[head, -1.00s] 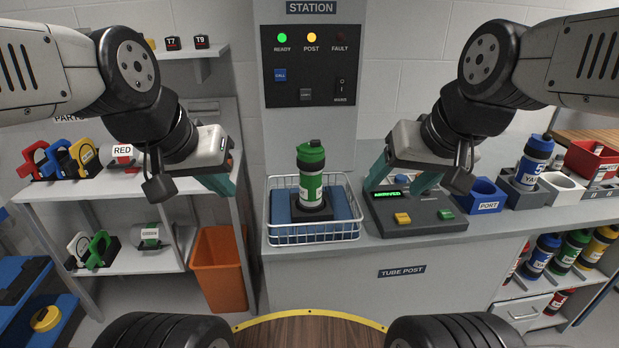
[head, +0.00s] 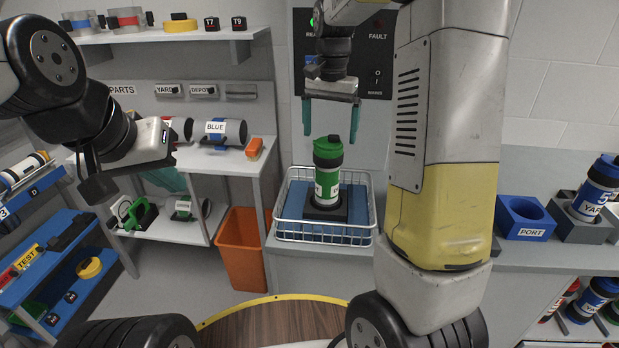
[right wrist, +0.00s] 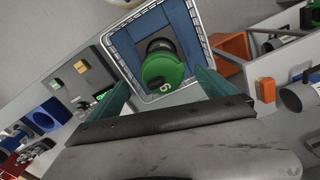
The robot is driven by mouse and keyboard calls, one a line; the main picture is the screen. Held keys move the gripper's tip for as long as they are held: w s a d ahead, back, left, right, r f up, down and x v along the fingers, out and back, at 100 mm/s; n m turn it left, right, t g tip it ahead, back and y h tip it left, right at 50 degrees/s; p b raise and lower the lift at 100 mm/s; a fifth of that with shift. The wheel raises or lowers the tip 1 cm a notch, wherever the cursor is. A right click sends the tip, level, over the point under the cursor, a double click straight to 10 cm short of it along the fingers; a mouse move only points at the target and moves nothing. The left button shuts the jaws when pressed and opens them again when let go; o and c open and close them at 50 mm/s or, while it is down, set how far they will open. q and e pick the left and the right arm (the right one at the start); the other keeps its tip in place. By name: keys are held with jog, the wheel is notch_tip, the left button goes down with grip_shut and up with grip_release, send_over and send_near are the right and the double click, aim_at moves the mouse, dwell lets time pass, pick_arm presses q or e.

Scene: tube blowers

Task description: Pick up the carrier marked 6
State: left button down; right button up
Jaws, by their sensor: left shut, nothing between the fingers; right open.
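The green carrier (head: 327,172) stands upright in a dark holder (head: 325,209) inside the white wire basket (head: 281,219) in the head view. In the right wrist view its green lid (right wrist: 161,73) bears a 6. My right gripper (head: 331,120) points down above the carrier, open, with one teal finger on each side and the lid just below the fingertips. It also shows in the right wrist view (right wrist: 162,88), empty. My left gripper (head: 170,180) is at the left of the head view, shut and empty, in front of the parts shelves and away from the basket.
The station panel (head: 378,62) stands behind the basket. A blue PORT block (head: 524,218) and a blue carrier marked 5 (head: 597,188) are on the counter at right. An orange bin (head: 243,250) stands left of the basket. My right arm hides the counter's middle.

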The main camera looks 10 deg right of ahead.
send_over(327, 181)
jog(key=w, duration=0.3)
jog(key=f, duration=0.7)
jog(key=shift+d+f, duration=0.1)
jog(key=shift+d, duration=0.25)
jog(key=shift+c, duration=0.3)
grip_shut()
